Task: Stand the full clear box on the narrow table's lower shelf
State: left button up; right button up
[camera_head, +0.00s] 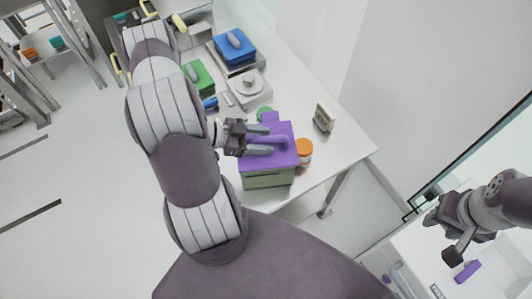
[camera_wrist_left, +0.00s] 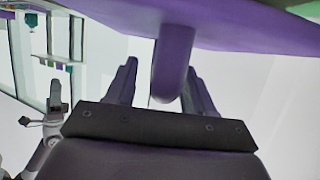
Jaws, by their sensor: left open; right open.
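A box with a purple lid and greenish, see-through-looking sides (camera_head: 267,180) stands on the white table's near part; I take it for the full clear box. A purple handle bar (camera_head: 262,139) rises from its lid. My left gripper (camera_head: 271,145) is open at this handle, one finger on each side. In the left wrist view the handle (camera_wrist_left: 172,70) hangs between the two spread fingers (camera_wrist_left: 160,85), with visible gaps. My right gripper (camera_head: 441,238) is open and empty at the far right, away from the box. I cannot make out the narrow table's lower shelf.
The white table (camera_head: 335,155) also holds an orange-lidded jar (camera_head: 304,150) close to the box, a small display (camera_head: 323,118), a scale (camera_head: 248,85), a green box (camera_head: 199,78) and a blue box (camera_head: 234,47). A purple object (camera_head: 467,271) lies on a white surface below my right gripper. Open floor lies left.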

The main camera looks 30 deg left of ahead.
pick_arm(q)
grip_shut()
jog(key=shift+r, duration=0.1)
dwell(1.2)
